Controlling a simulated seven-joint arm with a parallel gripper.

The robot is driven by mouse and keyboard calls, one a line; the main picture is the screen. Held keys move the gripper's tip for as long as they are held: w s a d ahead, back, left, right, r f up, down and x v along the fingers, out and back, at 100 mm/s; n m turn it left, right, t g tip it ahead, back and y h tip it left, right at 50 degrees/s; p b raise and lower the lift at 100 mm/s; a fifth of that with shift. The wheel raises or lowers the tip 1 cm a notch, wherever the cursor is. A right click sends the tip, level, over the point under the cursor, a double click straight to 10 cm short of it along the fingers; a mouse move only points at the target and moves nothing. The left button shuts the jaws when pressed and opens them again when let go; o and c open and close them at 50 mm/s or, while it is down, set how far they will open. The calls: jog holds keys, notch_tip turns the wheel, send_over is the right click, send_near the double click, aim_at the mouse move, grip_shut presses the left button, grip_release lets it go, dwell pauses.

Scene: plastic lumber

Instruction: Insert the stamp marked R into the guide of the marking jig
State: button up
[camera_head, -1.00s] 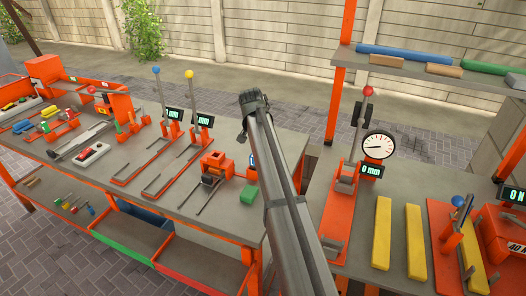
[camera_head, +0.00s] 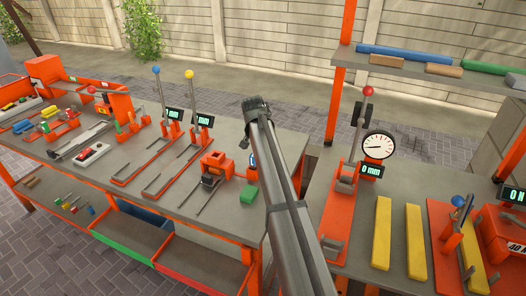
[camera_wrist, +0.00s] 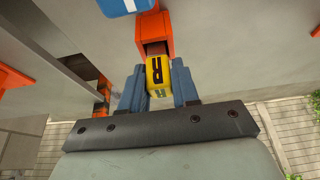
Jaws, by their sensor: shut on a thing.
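In the wrist view, my gripper (camera_wrist: 158,92) has its blue fingers shut on a yellow stamp (camera_wrist: 154,69) with a black R on its face. The stamp's far end is lined up with the dark opening of an orange guide (camera_wrist: 155,24). I cannot tell whether its tip is inside the opening or just short of it. A blue plate with a white mark (camera_wrist: 125,5) sits beyond the guide. In the head view, my arm crosses in front and hides the gripper and stamp; part of the blue plate (camera_head: 252,160) shows at the arm's left.
Lever presses with rails stand farther left. At right are a dial gauge (camera_head: 378,146), yellow bars (camera_head: 382,232) and a shelf (camera_head: 440,72).

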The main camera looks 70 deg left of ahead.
grip_shut()
jog(key=r, duration=0.9)
jog(key=shift+s+a+r, duration=0.15)
jog(key=shift+s+r, duration=0.2)
jog(key=s+r+n+g, duration=0.4)
jog(key=s+n+g, duration=0.2)
jog(key=s+n, duration=1.1)
jog(key=shift+a+r+n+g, duration=0.2)
jog(key=shift+n+g, duration=0.1)
jog(key=shift+n, duration=0.2)
jog(key=shift+f, duration=0.15)
